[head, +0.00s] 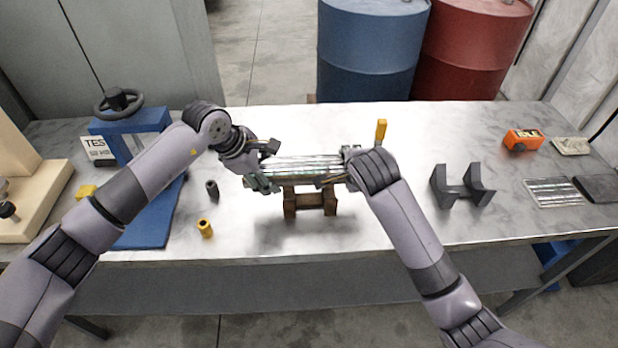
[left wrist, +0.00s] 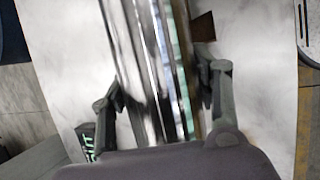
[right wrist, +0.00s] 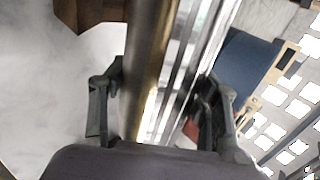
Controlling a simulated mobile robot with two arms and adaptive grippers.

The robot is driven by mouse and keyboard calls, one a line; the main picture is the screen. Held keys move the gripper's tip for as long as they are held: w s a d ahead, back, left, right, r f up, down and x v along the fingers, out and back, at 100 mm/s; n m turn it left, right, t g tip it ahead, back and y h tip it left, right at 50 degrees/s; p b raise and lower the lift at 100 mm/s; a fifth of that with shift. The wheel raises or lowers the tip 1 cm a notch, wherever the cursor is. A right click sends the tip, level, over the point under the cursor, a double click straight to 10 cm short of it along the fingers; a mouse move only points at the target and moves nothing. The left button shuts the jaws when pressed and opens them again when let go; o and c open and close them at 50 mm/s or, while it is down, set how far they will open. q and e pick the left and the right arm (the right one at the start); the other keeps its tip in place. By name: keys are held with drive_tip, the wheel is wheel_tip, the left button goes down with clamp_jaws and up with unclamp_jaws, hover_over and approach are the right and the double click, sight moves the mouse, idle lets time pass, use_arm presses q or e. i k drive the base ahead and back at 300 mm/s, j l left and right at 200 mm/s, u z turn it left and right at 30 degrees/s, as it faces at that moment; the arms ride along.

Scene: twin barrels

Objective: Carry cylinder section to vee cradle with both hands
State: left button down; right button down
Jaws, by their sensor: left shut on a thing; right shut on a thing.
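The cylinder section (head: 302,167) is a shiny metal piece lying level, left to right, near the middle of the bench in the head view. My left gripper (head: 264,166) is shut on its left end and my right gripper (head: 338,168) is shut on its right end. In the left wrist view the cylinder section (left wrist: 150,60) runs between the fingers; in the right wrist view it also does (right wrist: 176,70). The vee cradle (head: 462,190) is dark grey, stands to the right, and is empty. A brown stand (head: 310,200) is below the cylinder section; I cannot tell whether they touch.
A yellow cylinder (head: 205,228) and a dark one (head: 212,189) stand left of the brown stand. A yellow upright piece (head: 380,132) is behind my right arm. An orange box (head: 523,139) and a tray (head: 553,192) lie at right.

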sight(461, 185)
drive_tip(key=l, duration=2)
